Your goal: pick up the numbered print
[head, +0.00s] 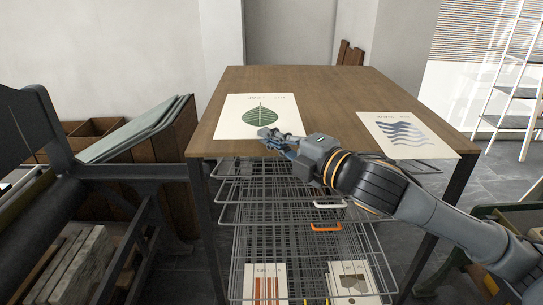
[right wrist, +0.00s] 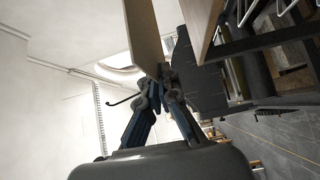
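A cream print with a green leaf (head: 258,114) shows over the left front of the wooden table; small lettering at its top is too small to read. A second print, with blue waves (head: 402,134), lies at the table's right front, its near edge past the table edge. My right gripper (head: 270,135) is at the near edge of the leaf print. In the right wrist view, its fingertips (right wrist: 158,84) are closed together on a pale sheet (right wrist: 144,36), which appears clear of the table. My left gripper is not in view.
The wooden table (head: 325,90) has free room at its back. Below its front is a wire drying rack (head: 290,190) with more prints low down. A dark press (head: 60,140) stands at left, a white ladder (head: 515,90) at right.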

